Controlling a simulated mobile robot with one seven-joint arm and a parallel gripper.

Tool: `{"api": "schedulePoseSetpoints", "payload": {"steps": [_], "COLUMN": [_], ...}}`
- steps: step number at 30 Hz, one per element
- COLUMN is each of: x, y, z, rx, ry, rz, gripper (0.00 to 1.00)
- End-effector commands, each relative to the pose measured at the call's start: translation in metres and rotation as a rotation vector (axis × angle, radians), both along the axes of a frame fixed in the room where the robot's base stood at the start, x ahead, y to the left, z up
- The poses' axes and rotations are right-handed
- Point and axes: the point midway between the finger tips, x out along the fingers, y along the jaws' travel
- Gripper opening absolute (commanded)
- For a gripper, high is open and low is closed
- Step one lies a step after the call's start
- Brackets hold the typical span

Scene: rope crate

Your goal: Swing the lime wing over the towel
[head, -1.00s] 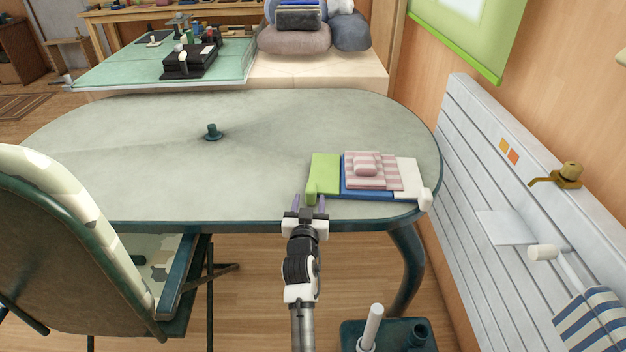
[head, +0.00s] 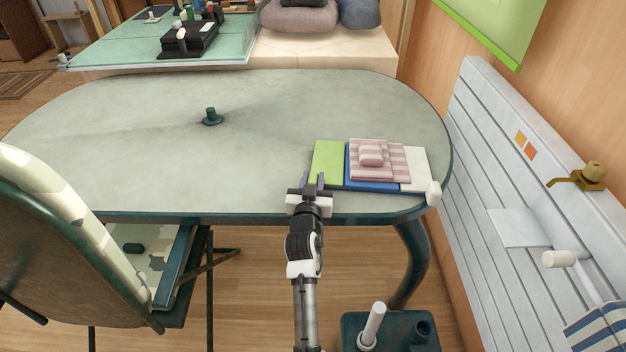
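The lime wing (head: 328,160) lies flat on the table, open to the left of a blue base (head: 370,186). A folded pink-and-white striped towel (head: 396,160) with a small pink roll on top rests on the base. The lime wing's knob is at its front left corner, mostly hidden by my fingers. My gripper (head: 313,181) is at that corner, its two purple fingers close together on either side of the knob, and it looks shut on it. A white wing (head: 415,167) with a white knob (head: 433,193) lies open on the right.
The grey oval table (head: 150,140) is mostly clear, with a small dark teal knobbed piece (head: 211,117) left of centre. A chair (head: 70,250) stands at the front left. A white panelled radiator (head: 490,150) stands along the right wall.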

Motion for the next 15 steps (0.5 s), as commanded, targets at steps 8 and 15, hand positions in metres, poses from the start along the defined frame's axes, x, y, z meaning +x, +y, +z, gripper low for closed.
{"api": "schedulePoseSetpoints", "payload": {"steps": [8, 15], "x": [0.0001, 0.0001], "y": [0.0, -0.0006], "z": [0.0002, 0.0016], "rx": [0.0, 0.015], "ry": [0.0, -0.003], "rz": [0.0, 0.0], "gripper": [0.0, 0.0]}}
